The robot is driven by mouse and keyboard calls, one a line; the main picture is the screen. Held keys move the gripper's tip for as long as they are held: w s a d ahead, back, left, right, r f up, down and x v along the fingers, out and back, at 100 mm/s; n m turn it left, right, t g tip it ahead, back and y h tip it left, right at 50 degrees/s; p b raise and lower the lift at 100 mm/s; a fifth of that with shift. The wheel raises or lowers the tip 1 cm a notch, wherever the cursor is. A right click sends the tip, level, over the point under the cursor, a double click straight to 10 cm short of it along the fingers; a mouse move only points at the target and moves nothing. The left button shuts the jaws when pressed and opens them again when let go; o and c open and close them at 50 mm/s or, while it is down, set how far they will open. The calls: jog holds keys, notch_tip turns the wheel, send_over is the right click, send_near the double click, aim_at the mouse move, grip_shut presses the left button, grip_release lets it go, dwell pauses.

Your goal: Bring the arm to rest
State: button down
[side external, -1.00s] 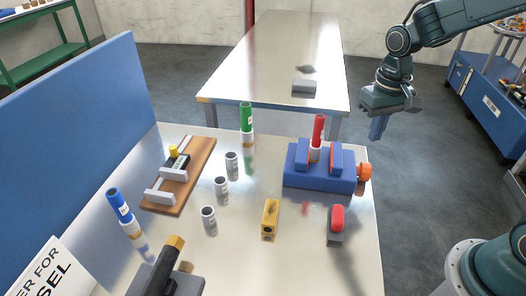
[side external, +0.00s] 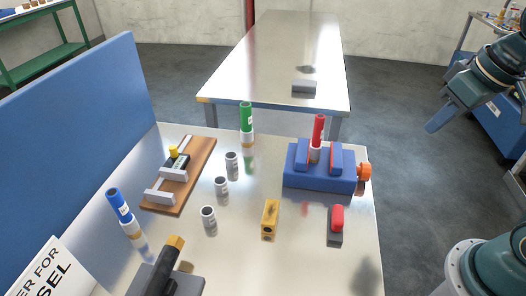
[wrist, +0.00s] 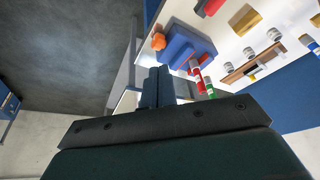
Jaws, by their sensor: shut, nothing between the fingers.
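My gripper (side external: 436,120) is shut and empty. In the side external view it hangs in the air to the right of the work table (side external: 330,265), tilted down and to the left, clear of everything. In the wrist view its closed fingers (wrist: 156,84) point toward the blue vise (wrist: 186,44) but are apart from it. In the side view the vise (side external: 318,182), with an orange knob, holds an upright red marker (side external: 319,131) between its jaws.
A green marker (side external: 247,122) and a blue marker (side external: 119,206) stand on the table. Several small grey cylinders, a wooden fixture (side external: 190,178), a yellow block (side external: 270,219) and a red-topped block (side external: 336,225) are there too. A second table (side external: 270,60) stands behind. Floor is clear beneath my gripper.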

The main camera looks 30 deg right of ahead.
jog(key=shift+n+t, duration=0.4)
jog(key=shift+t, duration=0.3)
jog(key=shift+s+a+r, duration=0.1)
jog(key=shift+s+r, duration=0.1)
jog(key=shift+s, duration=0.95)
jog(key=shift+s+a+r, duration=0.1)
jog(key=shift+s+r, duration=0.1)
jog(key=shift+s, duration=0.95)
